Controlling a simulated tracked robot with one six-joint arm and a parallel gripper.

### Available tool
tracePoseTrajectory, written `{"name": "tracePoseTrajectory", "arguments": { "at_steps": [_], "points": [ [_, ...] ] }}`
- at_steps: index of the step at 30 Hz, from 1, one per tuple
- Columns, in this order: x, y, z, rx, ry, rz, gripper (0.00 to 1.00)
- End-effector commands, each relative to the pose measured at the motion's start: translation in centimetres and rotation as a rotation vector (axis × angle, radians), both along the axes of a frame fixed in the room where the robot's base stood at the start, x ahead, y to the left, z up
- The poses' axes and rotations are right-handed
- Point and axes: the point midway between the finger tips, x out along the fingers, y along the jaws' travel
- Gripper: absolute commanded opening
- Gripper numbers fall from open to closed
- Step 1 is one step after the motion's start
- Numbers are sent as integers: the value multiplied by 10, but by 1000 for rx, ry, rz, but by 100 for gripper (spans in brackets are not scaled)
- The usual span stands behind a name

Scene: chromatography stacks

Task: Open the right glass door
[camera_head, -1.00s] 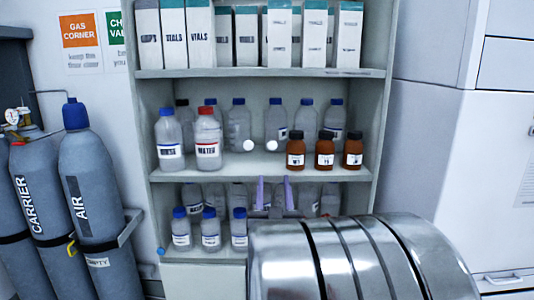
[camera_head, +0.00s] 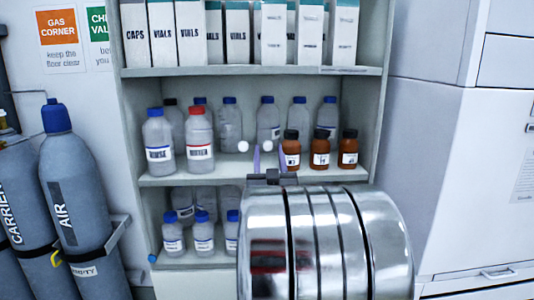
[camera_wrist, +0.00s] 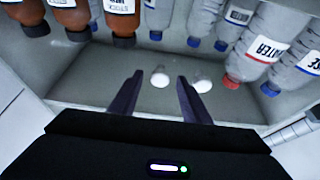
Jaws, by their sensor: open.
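The right glass door is clear, so its pane and edges barely show; its small round white knob (camera_head: 268,145) is at the middle of the cabinet front. The left door's knob (camera_head: 243,146) is close beside it, and both doors look closed. My gripper (camera_head: 269,160) is open at the height of the middle shelf, with the right knob near its fingertips. In the wrist view, the picture is upside down: the right knob (camera_wrist: 160,79) shows between the open fingers, and the left knob (camera_wrist: 201,82) is outside them. I cannot tell whether the fingers touch the knob.
Behind the glass are brown bottles (camera_head: 321,152), a red-capped bottle (camera_head: 200,150) and other clear bottles. White boxes (camera_head: 273,35) fill the upper shelf. Grey gas cylinders (camera_head: 75,200) stand left, and a white cabinet (camera_head: 430,150) stands right.

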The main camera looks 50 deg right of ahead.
Motion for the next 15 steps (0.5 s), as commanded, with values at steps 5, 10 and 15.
{"name": "tracePoseTrajectory", "arguments": {
  "at_steps": [5, 10, 15],
  "points": [
    [0, -5, 3, -1, -1, -3, 43],
    [-3, -7, 3, 0, 0, -9, 43],
    [-5, -9, 3, 0, 0, -12, 34]
  ]
}}
